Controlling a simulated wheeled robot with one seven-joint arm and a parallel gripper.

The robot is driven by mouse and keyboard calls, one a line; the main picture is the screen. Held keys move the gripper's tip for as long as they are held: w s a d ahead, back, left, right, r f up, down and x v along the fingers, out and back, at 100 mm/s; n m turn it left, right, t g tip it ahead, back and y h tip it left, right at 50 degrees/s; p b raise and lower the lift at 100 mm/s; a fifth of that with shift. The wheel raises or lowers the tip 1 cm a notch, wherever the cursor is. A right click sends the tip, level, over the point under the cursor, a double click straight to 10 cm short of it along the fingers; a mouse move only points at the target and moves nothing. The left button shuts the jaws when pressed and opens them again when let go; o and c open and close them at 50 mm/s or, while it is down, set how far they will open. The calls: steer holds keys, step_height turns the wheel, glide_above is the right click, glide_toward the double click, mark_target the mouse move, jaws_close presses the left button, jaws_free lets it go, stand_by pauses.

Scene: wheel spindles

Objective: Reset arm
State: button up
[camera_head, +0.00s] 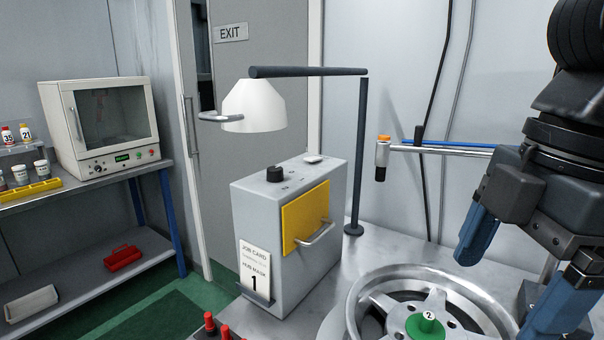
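My gripper (502,292) is at the right, with a dark body and two blue fingers pointing down and left. The fingers are spread wide apart with nothing seen between them. It hangs above and to the right of a silver spoked wheel (381,302) with a green centre marked "2" (425,325). The right finger hides part of the wheel's right edge, and the frame cuts off the wheel's bottom.
A grey box (258,215) with a yellow door stands on the metal bench (376,250), bearing a job card (254,265) reading "1". A lamp (254,105) overhangs it. A horizontal rod (430,150) runs behind my gripper. Red-topped pegs (210,323) stand front left.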

steer(key=w+a+r+m+t+y, duration=0.2)
steer(key=w+a+m+t+y, duration=0.1)
steer(key=a+y, duration=0.5)
steer(key=w+a+r+m+t+y, duration=0.25)
steer(key=a+y, duration=0.35)
steer(key=a, duration=0.4)
steer(key=s+d+f+m+t+h, duration=0.3)
steer(key=d+f+m+t+h, duration=0.25)
steer(key=f+m, duration=0.3)
steer(key=s+d+f+m+t+h, duration=0.3)
steer(key=d+f+m+t+h, duration=0.25)
steer(key=f+m, duration=0.3)
steer(key=s+d+f+n+g+h, duration=0.1)
steer(key=s+d+f+n+h, duration=0.15)
steer(key=s, duration=0.65)
steer(key=s+d+f+n+g+h, duration=0.1)
steer(key=s+d+f, duration=0.3)
steer(key=s, duration=0.5)
steer(key=s+d+f+n+h, duration=0.1)
steer(key=s+d+f, duration=0.25)
steer(key=s, duration=0.55)
step_height(320, 180, down, 9)
steer(key=b, duration=0.9)
steer(key=shift+w, duration=0.25)
